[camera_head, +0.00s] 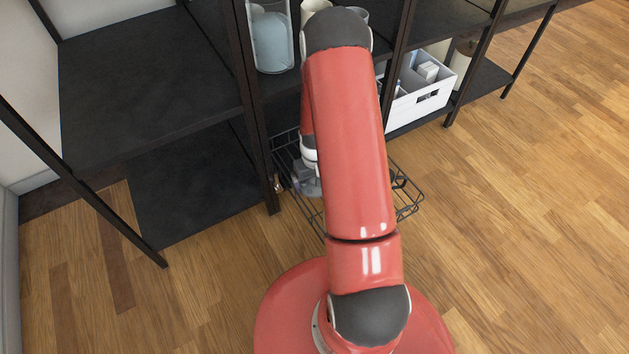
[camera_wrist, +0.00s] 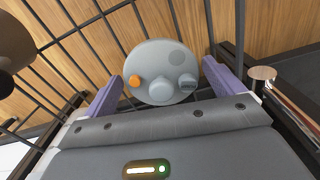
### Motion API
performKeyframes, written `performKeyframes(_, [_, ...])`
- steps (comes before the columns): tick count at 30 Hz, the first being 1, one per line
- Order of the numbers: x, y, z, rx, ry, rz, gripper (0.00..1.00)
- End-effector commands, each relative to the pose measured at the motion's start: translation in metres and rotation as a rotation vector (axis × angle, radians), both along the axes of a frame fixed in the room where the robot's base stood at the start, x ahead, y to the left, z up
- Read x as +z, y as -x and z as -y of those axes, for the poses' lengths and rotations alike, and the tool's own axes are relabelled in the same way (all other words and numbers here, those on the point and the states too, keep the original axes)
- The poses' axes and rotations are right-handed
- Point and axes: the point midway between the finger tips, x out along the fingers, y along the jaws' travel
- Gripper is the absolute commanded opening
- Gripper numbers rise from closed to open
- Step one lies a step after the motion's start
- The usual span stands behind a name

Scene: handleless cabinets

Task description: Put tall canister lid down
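The lid (camera_wrist: 160,72) is a round grey-blue disc in the wrist view, with an orange knob, a larger grey knob and a raised grey centre. It shows between the two purple fingers of my gripper (camera_wrist: 162,70), which are wide apart. Its edges lie very near both fingertips; I cannot tell whether they touch. My gripper is low at the wire basket in the head view (camera_head: 307,182), partly hidden by my red arm.
The dark wire basket (camera_head: 408,205) sticks out under the shelf, around my gripper. A white box (camera_head: 418,100) with small items stands on the right shelf. Dark shelves (camera_head: 140,85) at the left are empty. Dark posts (camera_head: 257,110) stand close to my arm. Open floor (camera_head: 530,220) lies right.

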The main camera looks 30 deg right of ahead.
Motion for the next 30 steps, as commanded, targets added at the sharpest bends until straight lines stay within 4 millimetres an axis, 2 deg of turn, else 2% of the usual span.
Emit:
performKeyframes(7, [0.001,0.000,0.000,0.000,0.000,0.000,0.94])
performKeyframes(11, [0.008,0.000,0.000,0.000,0.000,0.001,0.94])
performKeyframes(14, [0.023,-0.001,0.001,0.000,0.001,0.003,0.94])
performKeyframes(24, [0.095,0.000,0.001,0.000,0.001,0.002,0.94])
performKeyframes(30, [0.119,0.000,0.000,0.000,0.000,0.001,0.94])
